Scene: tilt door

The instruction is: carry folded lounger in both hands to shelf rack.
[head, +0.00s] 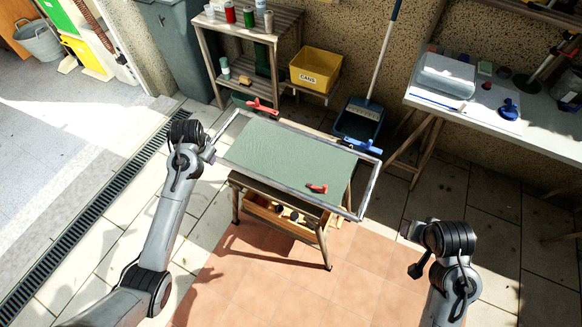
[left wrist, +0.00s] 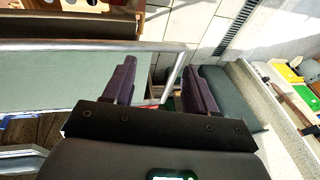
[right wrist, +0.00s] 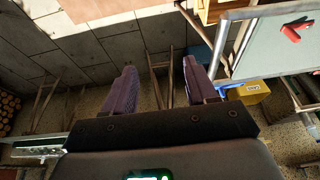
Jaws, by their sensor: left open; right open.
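The folded lounger (head: 285,150), green fabric in a grey metal tube frame, lies flat on a small wooden stand (head: 322,238). My left gripper (head: 209,152) is open at its left end. In the left wrist view, a corner of the frame (left wrist: 176,72) shows between the open fingers (left wrist: 158,88); I cannot tell whether they touch it. My right gripper (head: 408,229) is open and empty, apart from the lounger's right end. In the right wrist view, the lounger frame (right wrist: 232,47) is right of the fingers (right wrist: 160,85). A wooden shelf rack (head: 287,27) stands behind.
A red clamp (head: 317,188) lies on the lounger and another (head: 262,106) is at its far edge. A yellow bin (head: 315,69) sits on the rack's lower shelf. A blue dustpan (head: 360,121) stands behind the lounger. A workbench (head: 545,124) is at right. The tiled floor in front is clear.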

